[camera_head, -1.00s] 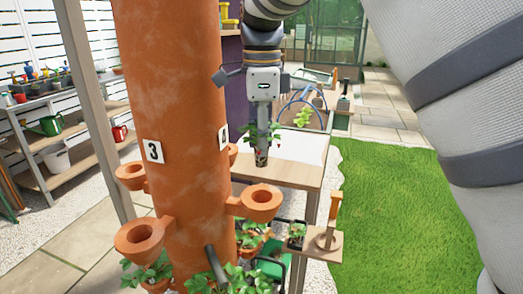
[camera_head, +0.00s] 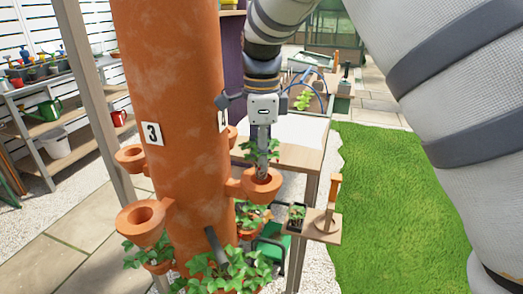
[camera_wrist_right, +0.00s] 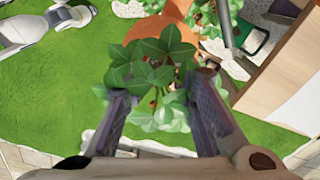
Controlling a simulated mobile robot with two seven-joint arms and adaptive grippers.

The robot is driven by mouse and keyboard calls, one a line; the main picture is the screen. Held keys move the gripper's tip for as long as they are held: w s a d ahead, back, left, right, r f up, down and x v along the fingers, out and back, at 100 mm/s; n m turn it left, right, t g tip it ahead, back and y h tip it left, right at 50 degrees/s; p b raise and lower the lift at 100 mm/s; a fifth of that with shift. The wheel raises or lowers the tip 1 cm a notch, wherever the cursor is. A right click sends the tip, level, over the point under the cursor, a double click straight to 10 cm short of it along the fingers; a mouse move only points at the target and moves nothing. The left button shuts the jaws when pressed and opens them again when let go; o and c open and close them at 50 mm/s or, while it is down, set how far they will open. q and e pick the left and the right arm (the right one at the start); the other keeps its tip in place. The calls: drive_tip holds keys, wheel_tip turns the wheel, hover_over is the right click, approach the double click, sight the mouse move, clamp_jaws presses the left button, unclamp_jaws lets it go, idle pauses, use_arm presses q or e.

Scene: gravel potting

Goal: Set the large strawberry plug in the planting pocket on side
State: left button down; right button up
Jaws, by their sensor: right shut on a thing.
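The large strawberry plug, with green leaves (camera_head: 257,149), hangs upright under my right gripper (camera_head: 263,160), at the mouth of the terracotta planting pocket (camera_head: 262,190) on the tower's right side. Its lower end is hidden by the fingers and pocket rim, so I cannot tell how deep it sits. In the right wrist view, the plug's leaves (camera_wrist_right: 155,68) lie between the two fingers of my right gripper (camera_wrist_right: 163,95), which is shut on it. The orange pocket (camera_wrist_right: 150,28) shows just beyond the leaves. My left gripper is not in view.
The terracotta tower (camera_head: 175,100) carries labels 3 and 4 and other pockets, including an empty one (camera_head: 141,222) lower left. Planted strawberries (camera_head: 225,272) fill lower pockets. A small wooden shelf (camera_head: 320,228) holds a potted plug (camera_head: 296,214). A table (camera_head: 300,158) stands behind.

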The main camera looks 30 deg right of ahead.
drive_tip(key=shift+f, duration=1.15)
idle(0.5)
drive_tip(key=o, duration=1.3)
drive_tip(key=shift+r, duration=4.5)
